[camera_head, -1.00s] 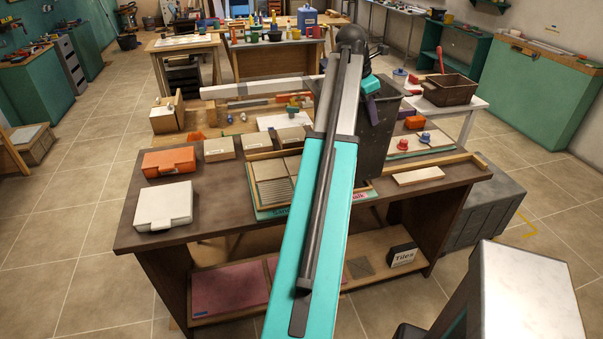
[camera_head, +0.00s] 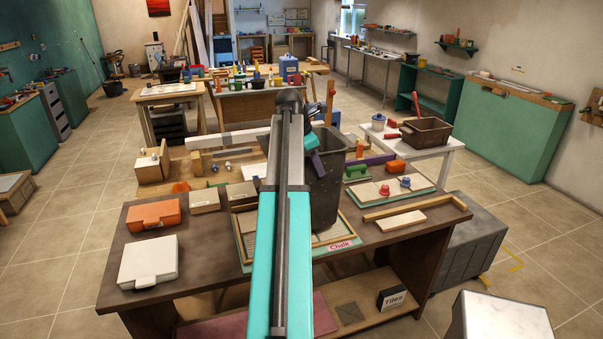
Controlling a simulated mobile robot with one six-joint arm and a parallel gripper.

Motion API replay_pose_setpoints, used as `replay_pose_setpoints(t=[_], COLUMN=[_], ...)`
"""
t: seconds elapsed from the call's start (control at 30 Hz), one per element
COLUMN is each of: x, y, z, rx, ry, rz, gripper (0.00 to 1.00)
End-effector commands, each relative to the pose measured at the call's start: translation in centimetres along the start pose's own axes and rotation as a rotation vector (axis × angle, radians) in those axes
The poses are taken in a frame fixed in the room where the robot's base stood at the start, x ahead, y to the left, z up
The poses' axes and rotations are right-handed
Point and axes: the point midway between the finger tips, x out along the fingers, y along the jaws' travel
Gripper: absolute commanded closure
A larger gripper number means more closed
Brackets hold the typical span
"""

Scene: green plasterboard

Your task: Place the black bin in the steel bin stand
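My arm covers the bin's left part. The bin's base overlaps a tray with a Chalk label (camera_head: 341,245); I cannot tell whether it touches. I cannot make out the steel bin stand.
The brown workbench (camera_head: 195,225) holds a white case (camera_head: 148,262), an orange case (camera_head: 153,215) and a tray with red knobs (camera_head: 395,187). A grey box (camera_head: 470,243) stands at its right end. A white table (camera_head: 440,150) carries a brown crate (camera_head: 425,133).

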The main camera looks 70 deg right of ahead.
Motion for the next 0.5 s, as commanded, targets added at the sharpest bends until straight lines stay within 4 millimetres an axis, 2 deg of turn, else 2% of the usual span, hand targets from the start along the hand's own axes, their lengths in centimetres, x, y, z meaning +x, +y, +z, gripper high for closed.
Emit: replay_pose_setpoints(t=[0.23,0.5], x=[-1.2,-1.3], y=[2.0,2.5], z=[-3.4,-4.5], rx=[-0.002,0.001], ry=[-0.001,-0.001], rz=[0.0,0.0], gripper=[1.0,1.0])
